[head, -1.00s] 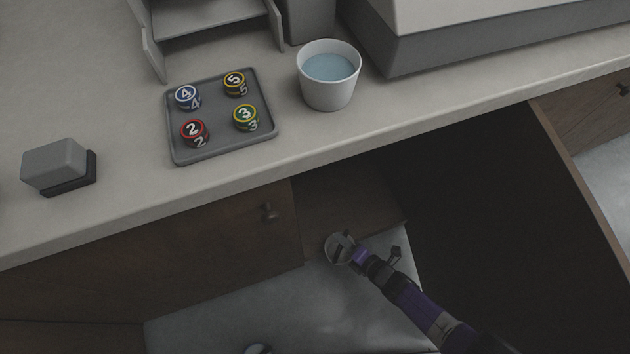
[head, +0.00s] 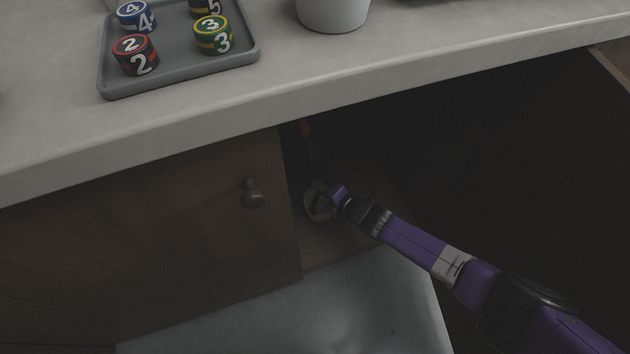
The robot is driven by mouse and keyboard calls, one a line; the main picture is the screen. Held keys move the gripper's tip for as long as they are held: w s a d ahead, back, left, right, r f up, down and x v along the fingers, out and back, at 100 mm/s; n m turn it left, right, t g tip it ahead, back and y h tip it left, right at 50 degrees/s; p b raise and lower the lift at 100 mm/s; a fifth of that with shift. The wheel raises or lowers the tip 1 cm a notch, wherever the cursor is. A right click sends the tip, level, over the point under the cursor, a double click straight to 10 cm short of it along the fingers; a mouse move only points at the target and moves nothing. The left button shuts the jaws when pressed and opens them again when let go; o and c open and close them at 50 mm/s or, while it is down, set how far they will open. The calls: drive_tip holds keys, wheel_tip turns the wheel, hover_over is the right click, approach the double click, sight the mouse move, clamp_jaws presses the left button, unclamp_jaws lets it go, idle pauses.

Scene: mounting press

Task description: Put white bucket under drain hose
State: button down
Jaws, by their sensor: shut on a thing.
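My gripper (head: 333,197) is inside the shadowed opening of the cabinet, below the counter. It is shut on a small, pale, round thing with a dark inside, which looks like the white bucket (head: 316,204). The bucket is small and dim here, and how the fingers grip it is hard to see. A thin orange-brown upright strip (head: 306,136) shows in the dark above and a little left of the bucket; it may be the drain hose, but I cannot tell. The bucket appears above the cabinet floor (head: 345,247); the exact gap is unclear.
A closed wooden door (head: 150,225) with a round knob (head: 253,193) is left of the opening. The counter edge (head: 260,110) overhangs it. On the counter are a grey tray (head: 180,75) of numbered pucks and a white container (head: 333,14). The cabinet's right side is very dark.

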drive_tip(key=w+b, duration=0.1)
drive_tip(key=w+a+b, duration=0.1)
drive_tip(key=w+b, duration=0.3)
drive_tip(key=shift+a+f, duration=0.25)
drive_tip(key=shift+a, duration=0.05)
drive_tip(key=shift+f, duration=0.15)
drive_tip(key=c, duration=1.7)
unclamp_jaws()
